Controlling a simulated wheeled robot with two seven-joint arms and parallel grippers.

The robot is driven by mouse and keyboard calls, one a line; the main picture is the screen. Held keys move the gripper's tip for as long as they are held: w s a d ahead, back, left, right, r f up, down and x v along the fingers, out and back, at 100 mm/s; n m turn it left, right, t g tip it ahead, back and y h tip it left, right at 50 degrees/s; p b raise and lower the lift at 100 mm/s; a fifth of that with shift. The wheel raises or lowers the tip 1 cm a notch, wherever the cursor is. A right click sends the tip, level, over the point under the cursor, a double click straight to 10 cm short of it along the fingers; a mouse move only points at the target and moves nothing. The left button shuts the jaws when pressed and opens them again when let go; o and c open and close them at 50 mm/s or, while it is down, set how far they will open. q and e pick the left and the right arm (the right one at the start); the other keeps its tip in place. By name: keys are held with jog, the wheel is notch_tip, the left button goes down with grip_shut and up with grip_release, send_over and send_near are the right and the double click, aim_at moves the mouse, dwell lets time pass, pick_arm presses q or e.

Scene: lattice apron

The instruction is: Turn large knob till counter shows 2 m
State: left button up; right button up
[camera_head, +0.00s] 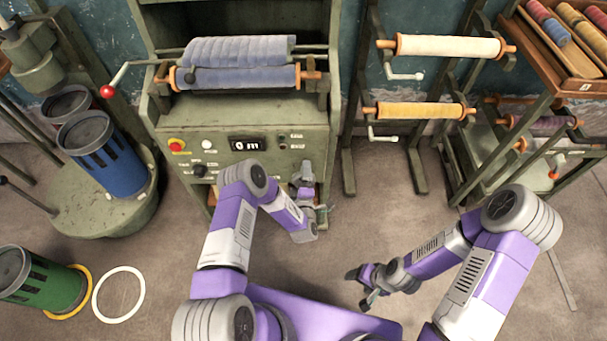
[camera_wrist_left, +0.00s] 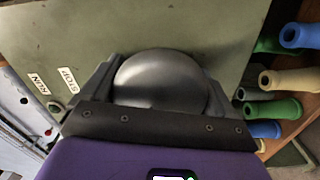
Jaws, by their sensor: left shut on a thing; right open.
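The large knob (camera_wrist_left: 165,82) is a dark grey, rounded knob on the green console's front panel. In the left wrist view it sits between the fingers of my left gripper (camera_wrist_left: 160,88), which is shut on it. In the head view my left gripper (camera_head: 304,182) is at the lower right of the panel and mostly covers the knob. The counter (camera_head: 247,144) is a small dark display with pale characters; it seems to read 0 m, but is small. My right gripper (camera_head: 366,287) is open and empty, over the floor away from the console.
A red button (camera_head: 176,146) and a small black knob (camera_head: 199,170) are on the panel's left. A blue drum (camera_head: 119,168) stands left. Racks with yellow rolls (camera_head: 420,111) stand right.

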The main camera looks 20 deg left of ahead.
pick_arm(q)
jog(key=m, duration=0.5)
jog(key=shift+m+p, duration=0.3)
jog(key=shift+p, duration=0.05)
jog(key=m, duration=0.4)
jog(key=shift+m, duration=0.7)
jog(key=shift+s, duration=0.1)
jog(key=o, duration=0.8)
jog(key=p+v, duration=0.2)
jog(key=v, duration=0.5)
jog(key=shift+s+d, duration=0.1)
jog(key=shift+s, duration=0.2)
